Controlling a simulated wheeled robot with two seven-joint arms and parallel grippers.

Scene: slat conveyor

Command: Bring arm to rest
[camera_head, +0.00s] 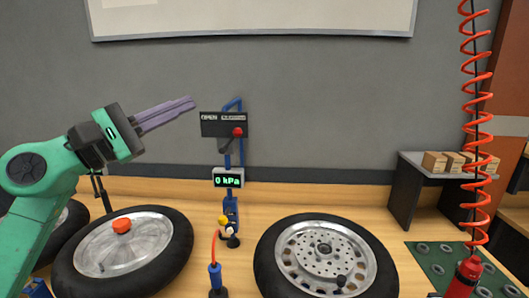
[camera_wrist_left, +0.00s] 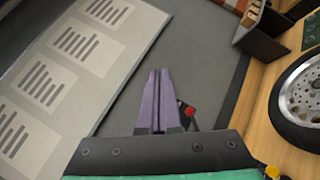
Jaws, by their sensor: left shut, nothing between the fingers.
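My left gripper (camera_head: 188,104) is raised at the left in the head view, with its purple fingers pointing right and slightly up. The fingers are shut with nothing between them. In the left wrist view the gripper (camera_wrist_left: 160,74) shows its two fingers side by side against the grey wall. It is in the air, to the left of the blue stand with the black "OPEN" panel (camera_head: 224,124). My right gripper is in neither view.
A tyre with a red cap (camera_head: 121,226) lies below my left arm. Another wheel (camera_head: 320,262) lies at the centre. A gauge (camera_head: 228,178) reads 0 kPa. A coiled red hose (camera_head: 478,80) hangs at the right.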

